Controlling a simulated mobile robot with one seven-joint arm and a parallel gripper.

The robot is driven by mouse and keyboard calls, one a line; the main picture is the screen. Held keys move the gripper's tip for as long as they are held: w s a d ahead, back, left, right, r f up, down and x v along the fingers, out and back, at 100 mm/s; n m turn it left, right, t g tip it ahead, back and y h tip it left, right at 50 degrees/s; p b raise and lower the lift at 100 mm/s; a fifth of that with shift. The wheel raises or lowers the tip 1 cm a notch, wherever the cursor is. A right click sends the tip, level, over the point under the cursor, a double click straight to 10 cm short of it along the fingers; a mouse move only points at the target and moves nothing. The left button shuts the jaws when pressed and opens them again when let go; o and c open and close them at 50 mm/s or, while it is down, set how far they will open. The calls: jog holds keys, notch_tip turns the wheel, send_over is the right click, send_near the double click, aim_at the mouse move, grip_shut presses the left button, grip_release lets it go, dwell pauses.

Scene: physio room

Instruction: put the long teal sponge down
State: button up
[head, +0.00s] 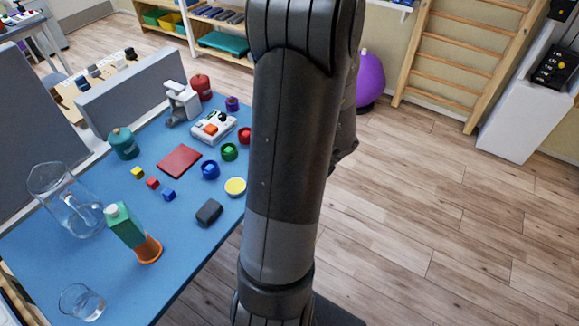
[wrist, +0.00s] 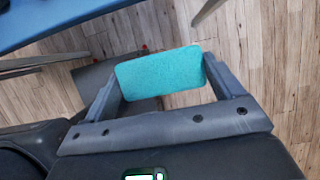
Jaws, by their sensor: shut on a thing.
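The long teal sponge (wrist: 160,73) is a rounded teal block in the wrist view. My gripper (wrist: 160,80) is shut on it, one finger at each of its short ends. The sponge is off the table, with wooden floor behind it. The edge of the blue table (wrist: 60,22) shows at the upper left of that view. In the head view the blue table (head: 70,262) stands at the left. My arm fills the middle there, and neither the gripper nor the sponge can be seen.
On the table stand a glass jug (head: 68,205), a green carton (head: 124,226) by an orange cup (head: 149,249), a glass (head: 82,303), a dark grey block (head: 209,212), a red mat (head: 179,161) and several small cubes and lids. The table's near middle is bare. Open floor (head: 440,220) lies right.

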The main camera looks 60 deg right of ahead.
jog(key=shift+s, duration=0.75)
notch_tip(320, 180, up, 27)
jog(key=w+r+n+y, duration=0.1)
jog(key=w+r+n, duration=0.1)
jog(key=w, duration=2)
jog(key=w+a+n, duration=0.1)
jog(key=w+a, duration=0.7)
jog(key=w, duration=0.3)
jog(key=w+a+n, duration=0.2)
jog(key=w+a, duration=0.5)
jog(key=w, duration=0.4)
jog(key=w+a+n+y, duration=0.1)
jog(key=w+a, duration=0.5)
jog(key=a, duration=0.4)
jog(key=w+a+n, duration=0.1)
jog(key=w+a, duration=0.5)
jog(key=a, duration=0.4)
jog(key=w+a+f+n+g+y, duration=0.1)
jog(key=a, duration=1.2)
jog(key=w+a+f+n, duration=0.1)
jog(key=w+a+f, duration=0.1)
jog(key=a, duration=1.1)
jog(key=f, duration=2.7)
jog(key=shift+s+d+f, duration=0.15)
jog(key=shift+d, duration=0.2)
